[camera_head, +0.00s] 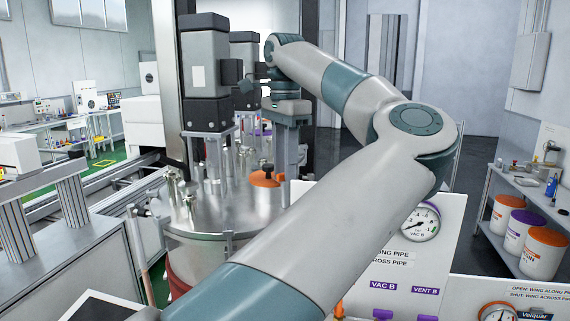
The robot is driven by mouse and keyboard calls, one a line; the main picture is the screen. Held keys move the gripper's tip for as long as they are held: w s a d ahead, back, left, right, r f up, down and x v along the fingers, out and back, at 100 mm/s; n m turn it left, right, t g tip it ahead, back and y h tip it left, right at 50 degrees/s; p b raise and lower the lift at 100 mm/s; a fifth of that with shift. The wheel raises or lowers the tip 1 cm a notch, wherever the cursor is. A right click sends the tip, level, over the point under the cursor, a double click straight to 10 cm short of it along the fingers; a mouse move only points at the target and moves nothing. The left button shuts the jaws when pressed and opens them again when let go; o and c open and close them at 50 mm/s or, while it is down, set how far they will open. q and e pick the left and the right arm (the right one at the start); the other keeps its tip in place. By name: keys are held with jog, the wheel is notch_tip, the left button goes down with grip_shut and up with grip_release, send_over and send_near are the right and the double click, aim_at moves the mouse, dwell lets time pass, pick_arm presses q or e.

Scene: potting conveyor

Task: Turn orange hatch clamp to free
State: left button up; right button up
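An orange hatch part with a dark knob (266,180) sits on top of the round metal vessel lid (205,212), near the middle of the view. It looks like the clamp, but its turned position is too small to tell. My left gripper (289,172) points down just right of the orange part, at the lid's right side. I cannot tell whether it touches anything, or whether its fingers are apart. My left forearm covers the right front of the lid. My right gripper is not in view.
Tall grey-black motor units (207,85) rise from the lid, with several metal fittings around them. A white gauge panel (400,262) labelled VAC B and VENT B stands right of the vessel, partly behind my arm. A shelf with buckets (541,254) stands at far right.

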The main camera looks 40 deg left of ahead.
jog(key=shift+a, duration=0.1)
pick_arm(q)
grip_shut()
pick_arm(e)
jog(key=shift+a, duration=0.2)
